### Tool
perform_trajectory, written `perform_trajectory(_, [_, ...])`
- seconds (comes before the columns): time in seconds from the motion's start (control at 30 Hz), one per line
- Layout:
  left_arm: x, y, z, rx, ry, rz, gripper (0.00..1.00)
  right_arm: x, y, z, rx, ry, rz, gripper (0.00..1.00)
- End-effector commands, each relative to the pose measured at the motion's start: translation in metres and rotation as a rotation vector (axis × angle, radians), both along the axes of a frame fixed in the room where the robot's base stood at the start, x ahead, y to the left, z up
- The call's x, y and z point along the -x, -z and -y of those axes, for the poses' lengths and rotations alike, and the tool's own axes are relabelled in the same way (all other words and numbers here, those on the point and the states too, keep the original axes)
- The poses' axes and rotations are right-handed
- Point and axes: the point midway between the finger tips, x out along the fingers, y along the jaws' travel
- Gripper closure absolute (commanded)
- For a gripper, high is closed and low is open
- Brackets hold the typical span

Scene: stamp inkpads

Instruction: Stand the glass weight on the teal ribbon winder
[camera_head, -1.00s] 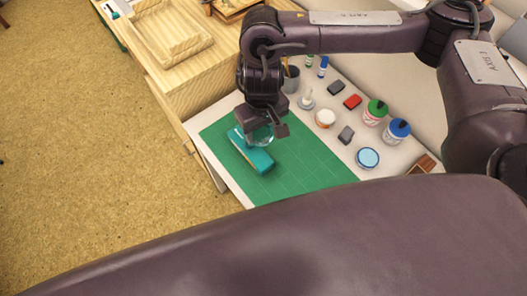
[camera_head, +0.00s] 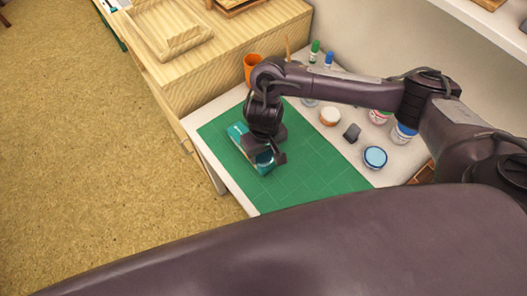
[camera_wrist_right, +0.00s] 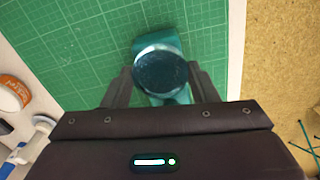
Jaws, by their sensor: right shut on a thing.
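The teal ribbon winder (camera_head: 237,132) lies on the green cutting mat (camera_head: 300,180), partly hidden behind my right gripper (camera_head: 266,158) in the head view. In the right wrist view, the round, clear glass weight (camera_wrist_right: 161,72) sits between the fingers of my right gripper (camera_wrist_right: 160,83), which is shut on it. The teal winder (camera_wrist_right: 157,42) shows behind and around the glass there. The weight overlaps the winder in that view; I cannot tell whether they touch. In the head view the weight is mostly hidden by the gripper. My left gripper is not in view.
An orange cup (camera_head: 251,66) stands beyond the mat, by the wooden cabinet. The near part of the mat is clear.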

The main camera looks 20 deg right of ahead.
Motion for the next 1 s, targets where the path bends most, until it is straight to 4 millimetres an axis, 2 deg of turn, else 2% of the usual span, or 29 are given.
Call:
perform_trajectory(0.23, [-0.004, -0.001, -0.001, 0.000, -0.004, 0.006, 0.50, 0.000, 0.002, 0.000, -0.001, 0.001, -0.001, 0.74])
perform_trajectory(0.27, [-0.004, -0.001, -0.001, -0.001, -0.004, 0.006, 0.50, 0.000, 0.002, 0.000, 0.000, 0.001, -0.001, 0.43])
perform_trajectory(0.4, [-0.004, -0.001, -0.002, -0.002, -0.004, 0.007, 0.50, 0.000, 0.001, 0.000, -0.001, 0.000, 0.000, 0.25])
perform_trajectory(0.73, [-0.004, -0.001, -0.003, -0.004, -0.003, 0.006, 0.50, -0.001, -0.002, 0.000, -0.001, -0.001, 0.002, 0.25])
perform_trajectory(0.87, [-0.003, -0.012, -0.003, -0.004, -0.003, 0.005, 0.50, -0.002, -0.021, 0.000, 0.000, -0.001, 0.005, 0.25])
perform_trajectory(1.0, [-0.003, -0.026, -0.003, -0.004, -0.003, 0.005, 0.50, -0.003, -0.052, 0.001, 0.000, -0.004, 0.007, 0.25])
